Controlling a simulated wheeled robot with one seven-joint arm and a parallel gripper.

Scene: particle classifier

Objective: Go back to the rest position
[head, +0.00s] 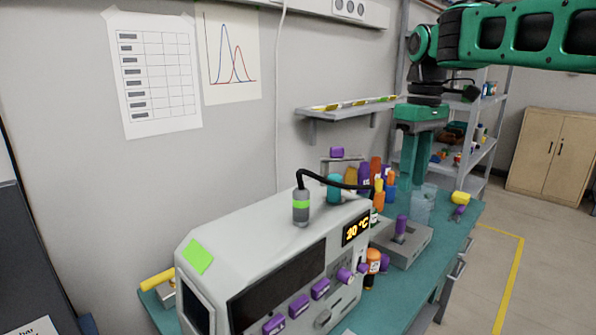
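My gripper (416,178) hangs at the right of the head view with its green fingers pointing down. The two fingers show apart with a gap between them, and nothing is seen held there. The fingertips are above or just behind a clear beaker (421,207) at the far end of the bench; I cannot tell whether they touch it. My green arm reaches in from the upper right.
A large white machine (260,262) with a "20 °C" display stands on the teal bench (398,292). Bottles, a small grey device (402,243) and a yellow item (460,198) are near the gripper. A wall shelf (345,110) is to its left. Floor at right is clear.

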